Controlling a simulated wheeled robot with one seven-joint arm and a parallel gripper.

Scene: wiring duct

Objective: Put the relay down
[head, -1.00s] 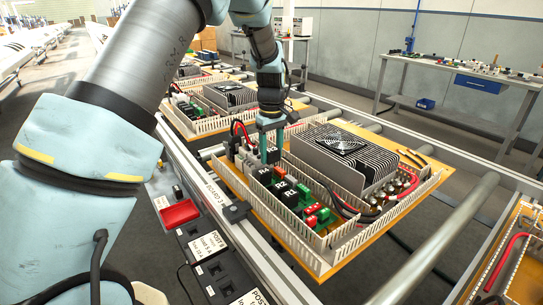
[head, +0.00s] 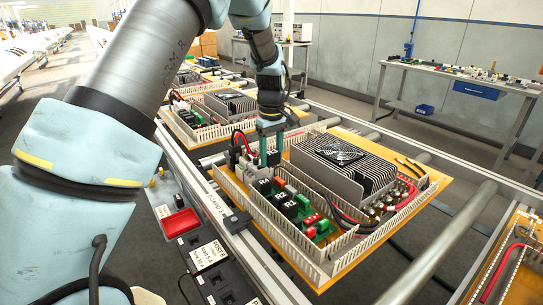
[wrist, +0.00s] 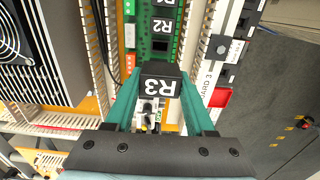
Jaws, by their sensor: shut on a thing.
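My gripper (head: 270,142) is over the near board, just behind its row of relays. In the wrist view its two teal fingers (wrist: 158,84) are shut on a black relay with a white R3 label (wrist: 160,88). The relay's underside is hidden, so I cannot tell whether it touches anything. Black relays R1 (head: 264,186) and R2 (head: 280,197) sit on the green circuit strip (wrist: 158,24). In the wrist view, R2 (wrist: 160,27) lies ahead of the held relay, with a dark square, perhaps an empty socket (wrist: 159,46), between them.
Slotted white duct walls (head: 297,249) border the strip closely. A large finned heatsink with a fan (head: 345,165) stands to the right. A red tray (head: 180,223) and labelled posts are on the left rail. Wires and small terminals crowd the board.

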